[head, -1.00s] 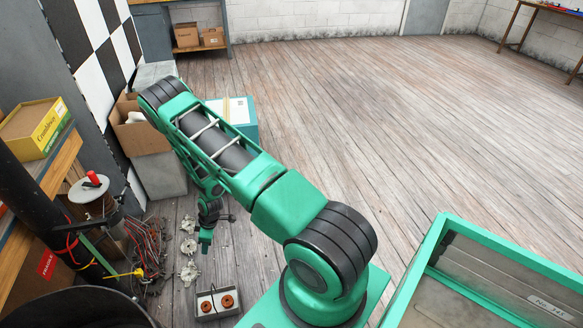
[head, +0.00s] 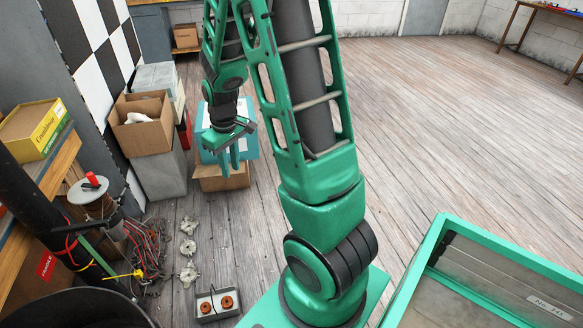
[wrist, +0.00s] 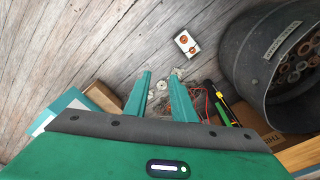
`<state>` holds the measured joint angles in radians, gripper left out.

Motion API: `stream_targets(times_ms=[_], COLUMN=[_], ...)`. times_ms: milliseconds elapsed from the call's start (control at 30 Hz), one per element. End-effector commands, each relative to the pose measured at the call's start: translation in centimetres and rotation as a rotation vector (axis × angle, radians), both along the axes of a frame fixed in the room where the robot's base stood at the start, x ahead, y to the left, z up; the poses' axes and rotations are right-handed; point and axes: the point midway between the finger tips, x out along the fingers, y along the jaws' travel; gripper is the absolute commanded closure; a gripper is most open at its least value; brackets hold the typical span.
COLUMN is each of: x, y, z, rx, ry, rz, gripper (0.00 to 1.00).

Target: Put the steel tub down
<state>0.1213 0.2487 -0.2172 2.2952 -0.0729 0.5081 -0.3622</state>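The steel tub (head: 204,315), which I take to be the small grey box holding two copper-coloured round parts, rests level on the wooden floor. It also shows in the wrist view (wrist: 178,40). My gripper (head: 231,165) is up in the air, well apart from the tub and behind it in the head view, pointing down in front of a teal box. In the wrist view my gripper (wrist: 161,76) has its two fingers apart with nothing held between them.
Several pale metal castings (head: 188,248) lie on the floor behind the tub. A tangle of wires (head: 150,245) lies to their left. A large dark bin (wrist: 246,75) stands close by. Cardboard boxes (head: 142,137) line the left wall.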

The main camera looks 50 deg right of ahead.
Motion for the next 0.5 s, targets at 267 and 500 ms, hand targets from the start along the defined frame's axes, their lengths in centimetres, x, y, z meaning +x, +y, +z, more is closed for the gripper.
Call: stream_targets(times_ms=[267, 500], x=[-8.6, -16.8], y=[-0.8, -0.3], z=[7.6, 11.8], rx=[0.001, 0.019], ry=[0.021, 0.046], rz=[-0.221, -0.416], gripper=[0.77, 0.77])
